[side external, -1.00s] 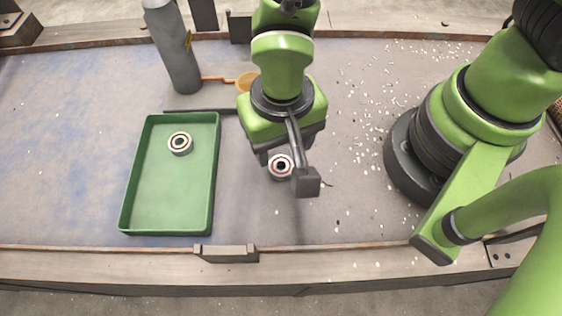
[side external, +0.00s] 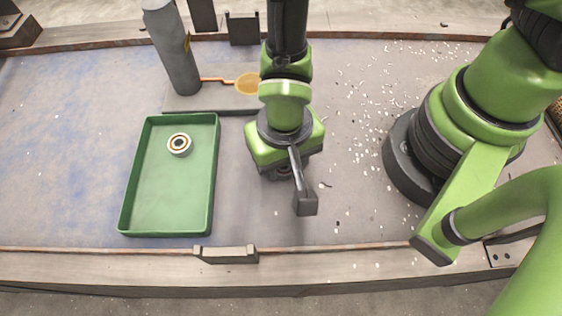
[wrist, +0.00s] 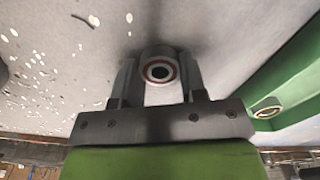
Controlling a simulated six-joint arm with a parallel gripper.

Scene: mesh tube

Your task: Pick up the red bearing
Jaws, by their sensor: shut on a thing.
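The red bearing (wrist: 160,70), a metal ring with a red band and dark centre, sits between the two fingers of my gripper (wrist: 160,80) in the wrist view. My gripper is shut on its sides. In the side view my gripper (side external: 283,173) points down at the table right of the green tray, and the wrist hides most of the bearing. I cannot tell whether the bearing still touches the table.
The green tray (side external: 125,215) holds another bearing (side external: 179,144) with an orange-brown ring. A grey cylinder (side external: 174,50) and an orange spoon-like piece (side external: 248,84) stand behind. Small white bits (side external: 375,85) are scattered to the right. A grey block (side external: 227,254) sits at the front rail.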

